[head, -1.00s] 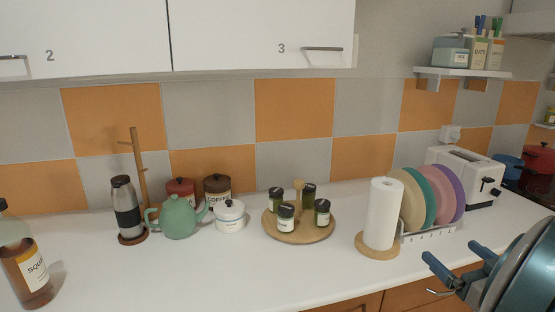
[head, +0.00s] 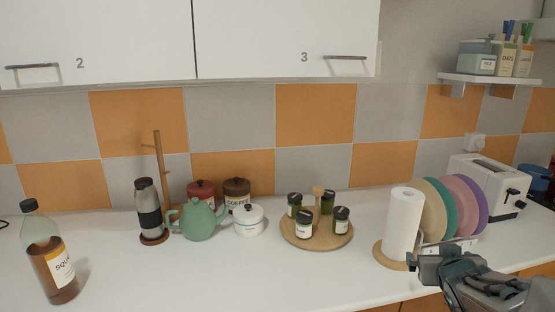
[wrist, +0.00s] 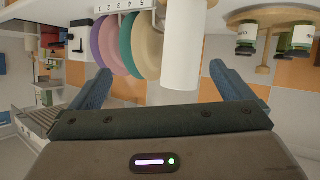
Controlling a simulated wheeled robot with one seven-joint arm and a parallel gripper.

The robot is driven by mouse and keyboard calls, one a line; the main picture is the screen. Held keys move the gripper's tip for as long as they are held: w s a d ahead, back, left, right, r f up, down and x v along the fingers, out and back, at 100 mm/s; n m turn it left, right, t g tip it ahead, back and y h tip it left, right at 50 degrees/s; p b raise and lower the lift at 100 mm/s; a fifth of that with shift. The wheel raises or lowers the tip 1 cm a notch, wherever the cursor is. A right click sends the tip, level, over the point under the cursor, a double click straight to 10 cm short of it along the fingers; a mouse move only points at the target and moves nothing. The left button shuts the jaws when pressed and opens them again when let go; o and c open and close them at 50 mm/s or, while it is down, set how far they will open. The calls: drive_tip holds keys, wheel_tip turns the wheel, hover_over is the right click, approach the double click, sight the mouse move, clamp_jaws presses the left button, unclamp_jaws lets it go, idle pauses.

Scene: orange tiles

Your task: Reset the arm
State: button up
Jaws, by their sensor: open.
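My gripper (head: 438,257) is at the lower right of the head view, in front of the paper towel roll (head: 403,222) and the plate rack. In the wrist view my gripper (wrist: 165,90) shows its two blue fingers wide apart, with nothing held between them. The wrist picture is upside down. The paper towel roll (wrist: 180,50) stands beyond the fingers there, apart from them.
Colored plates (head: 447,207) and a white toaster (head: 487,185) stand right of the roll. A round wooden tray (head: 316,238) with spice jars, a green teapot (head: 199,220) and a syrup bottle (head: 52,265) are leftward. The front counter middle is clear.

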drive_tip(key=s+a+f+n+g+y+p, duration=0.1)
drive_tip(key=s+a+f+g+y, duration=0.1)
drive_tip(key=s+a+g, duration=0.2)
drive_tip(key=s+a+f+n+g+y, duration=0.1)
drive_tip(key=s+a+f+g+y, duration=0.2)
drive_tip(key=s+a, duration=0.6)
drive_tip(key=a+g, duration=0.2)
drive_tip(key=a, duration=0.6)
drive_tip(key=shift+s+a+f+p, duration=0.25)
drive_tip(key=shift+s+a+p, duration=0.05)
drive_tip(key=shift+s+p, duration=0.1)
